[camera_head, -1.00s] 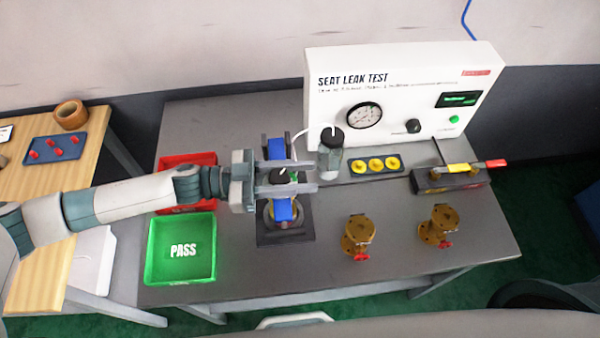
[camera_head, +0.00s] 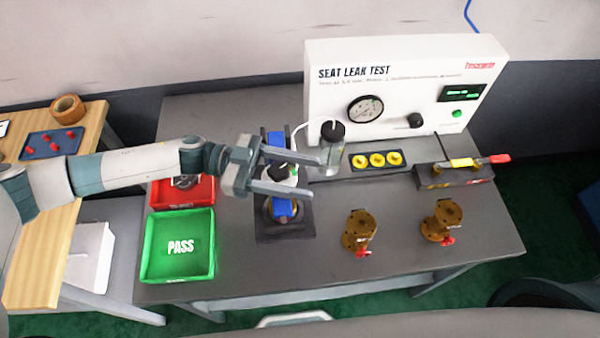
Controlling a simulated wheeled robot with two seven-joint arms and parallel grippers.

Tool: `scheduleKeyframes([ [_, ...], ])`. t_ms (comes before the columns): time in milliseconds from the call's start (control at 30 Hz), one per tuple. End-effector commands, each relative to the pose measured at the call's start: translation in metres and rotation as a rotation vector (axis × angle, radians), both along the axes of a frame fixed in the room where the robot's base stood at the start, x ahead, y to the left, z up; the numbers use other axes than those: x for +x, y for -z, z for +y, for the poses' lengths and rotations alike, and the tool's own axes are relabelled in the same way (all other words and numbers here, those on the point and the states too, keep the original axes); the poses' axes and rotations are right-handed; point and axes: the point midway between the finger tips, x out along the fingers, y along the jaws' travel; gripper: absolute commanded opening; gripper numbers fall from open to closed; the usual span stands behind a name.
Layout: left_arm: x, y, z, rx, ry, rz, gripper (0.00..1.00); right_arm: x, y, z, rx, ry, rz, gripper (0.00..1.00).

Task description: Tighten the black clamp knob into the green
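The black clamp knob (camera_head: 280,170) tops the clamp fixture (camera_head: 268,230) on the grey bench. A pale disc with some green (camera_head: 293,172) shows beside and under the knob; the knob's exact setting is too small to read. My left gripper (camera_head: 313,176) reaches in from the left over the fixture. Its two fingers are spread apart, one on the far side and one on the near side of the knob, with visible gaps to it. Blue clamp parts (camera_head: 282,208) show below the fingers, and the valve under them is partly hidden. My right gripper is not in view.
A clear bottle with a black cap (camera_head: 332,145) stands close to the far fingertip. The seat leak tester (camera_head: 400,75) stands behind. Red (camera_head: 160,193) and green PASS (camera_head: 150,255) trays lie left; two brass valves (camera_head: 358,230) (camera_head: 442,220) stand right.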

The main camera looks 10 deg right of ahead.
Motion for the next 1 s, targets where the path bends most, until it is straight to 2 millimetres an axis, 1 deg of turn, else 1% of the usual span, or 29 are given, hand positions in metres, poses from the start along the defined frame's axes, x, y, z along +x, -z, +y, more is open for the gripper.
scheduleKeyframes([
  [367,0.000,0.001,0.002,0.000,-0.001,0.000,0.52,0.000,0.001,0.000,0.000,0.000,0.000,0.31],
  [567,0.006,0.003,0.014,0.002,-0.003,-0.001,0.52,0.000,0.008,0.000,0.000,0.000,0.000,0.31],
  [767,0.015,0.004,0.042,0.002,-0.003,-0.002,0.52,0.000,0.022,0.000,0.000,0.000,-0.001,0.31],
  [1000,0.031,0.005,0.088,0.002,-0.004,-0.002,0.52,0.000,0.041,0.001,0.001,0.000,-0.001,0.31],
])
